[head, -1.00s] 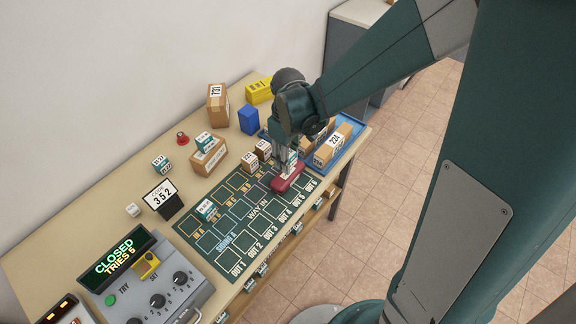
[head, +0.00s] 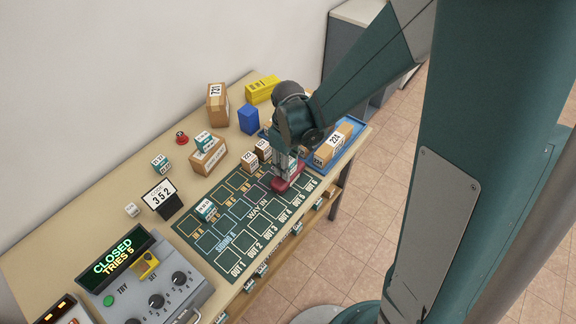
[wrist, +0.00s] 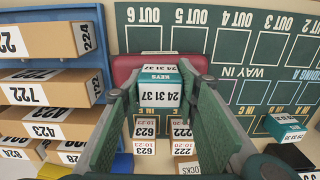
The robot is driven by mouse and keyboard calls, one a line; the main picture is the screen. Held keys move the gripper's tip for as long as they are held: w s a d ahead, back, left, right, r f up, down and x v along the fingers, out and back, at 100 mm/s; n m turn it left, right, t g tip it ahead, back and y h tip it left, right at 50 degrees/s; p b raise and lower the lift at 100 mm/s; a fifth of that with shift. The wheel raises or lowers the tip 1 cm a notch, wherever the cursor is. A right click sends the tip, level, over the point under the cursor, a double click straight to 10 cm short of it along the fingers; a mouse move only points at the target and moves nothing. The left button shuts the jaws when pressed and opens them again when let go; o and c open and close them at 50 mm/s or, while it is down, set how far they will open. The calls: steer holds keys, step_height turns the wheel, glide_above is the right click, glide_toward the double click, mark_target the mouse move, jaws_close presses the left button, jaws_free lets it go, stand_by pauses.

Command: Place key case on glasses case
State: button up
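The key case (wrist: 160,92) is a small teal box with a white number label, between my two fingers in the wrist view. My gripper (wrist: 162,85) appears shut on it, with a finger against each side. The glasses case (wrist: 126,66) is a dark red, rounded case directly at the key case, partly hidden by it and my fingers. In the head view the glasses case (head: 284,186) lies on the green mat's right part, and my gripper (head: 284,168) points down over it. I cannot tell whether the two cases touch.
The blue tray (head: 357,127) with cardboard parcels stands close to the right. Small boxes (head: 249,161) stand just left of my gripper. A teal box (head: 206,210) lies on the mat (head: 222,232), whose front cells are clear. A control panel (head: 150,292) is at the lower left.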

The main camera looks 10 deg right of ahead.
steer(key=o, duration=0.5)
steer(key=shift+c, duration=0.2)
steer(key=shift+r, duration=0.1)
steer(key=shift+r+p, duration=0.8)
steer(key=shift+r, duration=5.25)
steer(key=s+d+r+m+t, duration=0.7)
steer(key=s+d+r+m, duration=0.2)
steer(key=s+d+r, duration=0.5)
steer(key=shift+s+d+r, duration=0.15)
steer(key=shift+s+d, duration=0.1)
steer(key=shift+s, duration=0.7)
